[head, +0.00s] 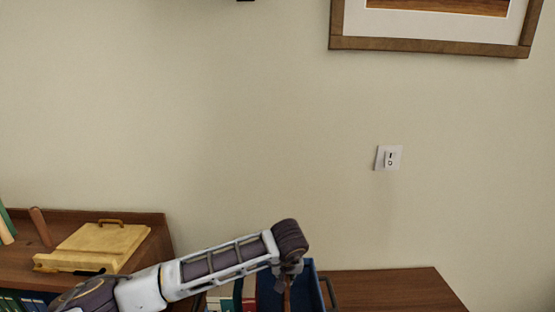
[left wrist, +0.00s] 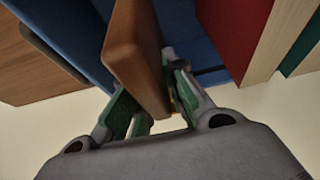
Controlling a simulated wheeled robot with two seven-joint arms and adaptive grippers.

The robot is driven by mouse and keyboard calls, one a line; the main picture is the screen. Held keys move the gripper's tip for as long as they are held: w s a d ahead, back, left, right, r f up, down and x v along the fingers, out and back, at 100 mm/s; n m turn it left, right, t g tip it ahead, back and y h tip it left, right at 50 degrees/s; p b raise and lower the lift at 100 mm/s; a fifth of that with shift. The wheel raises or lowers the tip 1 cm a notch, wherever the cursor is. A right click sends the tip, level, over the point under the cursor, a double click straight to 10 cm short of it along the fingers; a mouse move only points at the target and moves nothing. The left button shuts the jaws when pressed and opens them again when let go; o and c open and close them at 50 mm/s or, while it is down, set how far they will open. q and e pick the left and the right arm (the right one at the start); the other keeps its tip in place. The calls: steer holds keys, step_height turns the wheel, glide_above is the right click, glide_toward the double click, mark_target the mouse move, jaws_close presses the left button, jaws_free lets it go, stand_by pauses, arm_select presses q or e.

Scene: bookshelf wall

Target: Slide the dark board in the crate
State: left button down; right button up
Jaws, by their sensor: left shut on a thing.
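The dark brown board (left wrist: 136,48) is upright between the two green-padded fingers of my left gripper (left wrist: 150,98), which is shut on it. In the head view only a narrow strip of the board (head: 287,289) shows below my left gripper (head: 288,272). The blue crate (head: 314,286) is at the bottom of the head view, with part of it hidden by my arm. In the left wrist view its blue wall (left wrist: 75,28) is beside the board, and the board's far end is inside the crate; its depth cannot be told. My right gripper is out of view.
A red book (left wrist: 231,35) and a green one (left wrist: 306,50) stand beside the board in the left wrist view. A yellow handled box (head: 100,245) sits on the left wooden cabinet (head: 150,228). The wooden top (head: 395,288) right of the crate looks clear.

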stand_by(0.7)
arm_select(q)
steer(key=c, duration=1.3)
jaws_free()
steer(key=shift+r, duration=0.15)
steer(key=shift+v, duration=5.9)
steer(key=shift+s, duration=0.1)
